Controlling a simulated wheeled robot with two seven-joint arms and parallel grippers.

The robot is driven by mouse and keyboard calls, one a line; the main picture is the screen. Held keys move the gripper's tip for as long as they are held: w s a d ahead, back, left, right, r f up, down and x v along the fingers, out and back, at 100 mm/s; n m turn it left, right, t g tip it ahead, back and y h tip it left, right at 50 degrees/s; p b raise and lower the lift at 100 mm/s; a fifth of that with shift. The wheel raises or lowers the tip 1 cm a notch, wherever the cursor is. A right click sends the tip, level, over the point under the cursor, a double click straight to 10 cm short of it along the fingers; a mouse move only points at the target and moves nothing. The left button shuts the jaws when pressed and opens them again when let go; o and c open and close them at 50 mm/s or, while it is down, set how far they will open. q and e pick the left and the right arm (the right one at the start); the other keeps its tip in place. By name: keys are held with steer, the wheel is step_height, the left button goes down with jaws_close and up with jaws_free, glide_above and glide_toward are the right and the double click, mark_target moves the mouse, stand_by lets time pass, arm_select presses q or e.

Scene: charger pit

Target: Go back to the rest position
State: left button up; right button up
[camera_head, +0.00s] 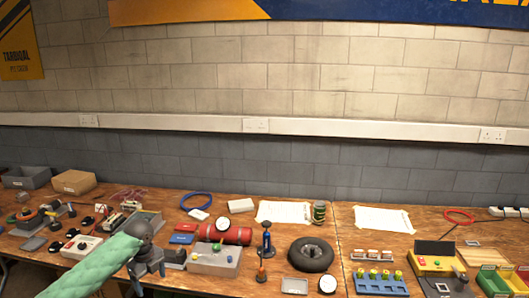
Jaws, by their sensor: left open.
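My left gripper (158,268) is at the lower left of the head view, at the end of my arm in a pale green sleeve. Its dark jaws point toward the workbench (350,225), just left of a grey box with coloured knobs (214,261). It appears open, with nothing clearly held. I cannot tell whether it touches the bench. My right gripper is not in view.
A red cylinder (236,236), a black tyre (311,254), a blue rack with yellow-topped parts (380,281) and a yellow device (436,262) crowd the bench. White sheets (284,212) lie behind. A block wall with sockets stands at the back.

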arm_select(q)
steer(key=s+d+f+n+h, duration=0.1)
steer(key=s+d+f+n, duration=0.3)
steer(key=f, duration=0.6)
steer(key=s+d+f+n+t, duration=0.1)
steer(key=s+d+f+n, duration=0.2)
steer(key=s+d+f, duration=0.5)
steer(key=s+d+f+n+h, duration=0.1)
steer(key=s+f+n, duration=0.2)
steer(key=f, duration=0.9)
steer(key=s+d+f+n, duration=0.2)
steer(key=s+f+n, duration=0.2)
steer(key=s, duration=0.6)
steer(key=s+d+f+n, duration=0.2)
steer(key=s+f+n, duration=0.2)
steer(key=s+f, duration=0.4)
steer(key=s+d+f+n+y, duration=0.1)
steer(key=s+f+n, duration=0.3)
steer(key=s, duration=0.9)
steer(key=shift+s+d+f, duration=0.4)
steer(key=shift+d+f, duration=0.5)
steer(key=shift+f, duration=0.7)
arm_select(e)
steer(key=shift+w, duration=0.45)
